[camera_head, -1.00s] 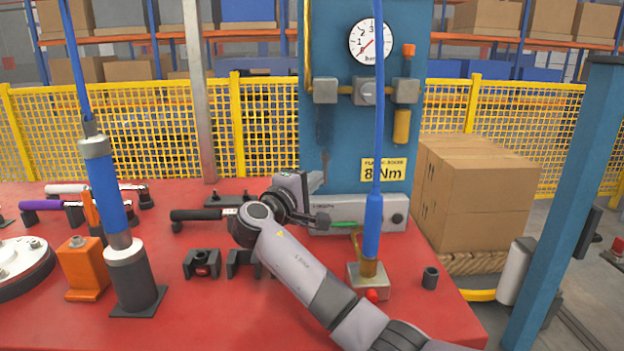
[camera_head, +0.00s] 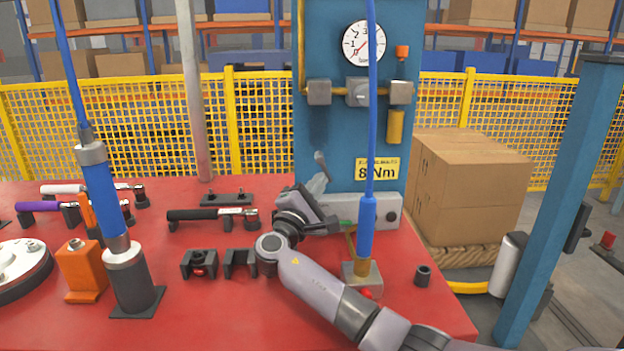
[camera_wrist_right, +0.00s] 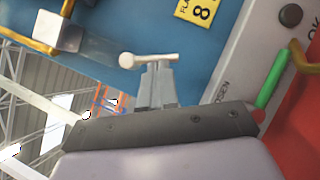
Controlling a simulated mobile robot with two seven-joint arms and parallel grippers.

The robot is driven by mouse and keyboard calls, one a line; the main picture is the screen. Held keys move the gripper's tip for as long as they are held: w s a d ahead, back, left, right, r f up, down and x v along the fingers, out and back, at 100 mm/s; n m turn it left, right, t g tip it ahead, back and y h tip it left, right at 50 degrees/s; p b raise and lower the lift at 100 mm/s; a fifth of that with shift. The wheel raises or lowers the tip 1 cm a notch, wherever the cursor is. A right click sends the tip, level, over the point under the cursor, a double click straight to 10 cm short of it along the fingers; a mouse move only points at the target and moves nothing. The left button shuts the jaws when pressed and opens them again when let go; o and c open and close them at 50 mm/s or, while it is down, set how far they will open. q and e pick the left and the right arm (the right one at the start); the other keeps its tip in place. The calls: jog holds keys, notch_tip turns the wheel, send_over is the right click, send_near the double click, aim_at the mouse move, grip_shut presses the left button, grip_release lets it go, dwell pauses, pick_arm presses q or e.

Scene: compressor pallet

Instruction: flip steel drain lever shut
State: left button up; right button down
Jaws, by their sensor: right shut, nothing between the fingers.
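The steel drain lever (camera_wrist_right: 150,59) is a pale metal bar with rounded ends, in front of the blue panel in the right wrist view. It lies across the tips of my right gripper (camera_wrist_right: 157,72), whose fingers are shut together with nothing between them. I cannot tell whether the tips touch the lever. In the head view the lever (camera_head: 321,160) stands small and tilted low on the panel, just above the fingertips of my right gripper (camera_head: 318,182). Its lower end is partly hidden by the fingers. My left gripper is not in view.
A blue hanging tool (camera_head: 366,228) stands close by my right arm. A black-handled wrench (camera_head: 195,214) lies left on the red table (camera_head: 220,315). Boxes (camera_head: 470,185) stand behind right.

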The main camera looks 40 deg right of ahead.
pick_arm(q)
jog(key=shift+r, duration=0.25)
pick_arm(e)
jog(key=n+t, duration=0.1)
jog(key=n, duration=0.1)
jog(key=s+d+n+t, duration=0.1)
jog(key=n, duration=0.1)
jog(key=shift+d, duration=0.2)
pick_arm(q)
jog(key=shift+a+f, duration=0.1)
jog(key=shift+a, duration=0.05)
pick_arm(e)
jog(key=shift+d+r, duration=0.1)
jog(key=shift+d, duration=0.05)
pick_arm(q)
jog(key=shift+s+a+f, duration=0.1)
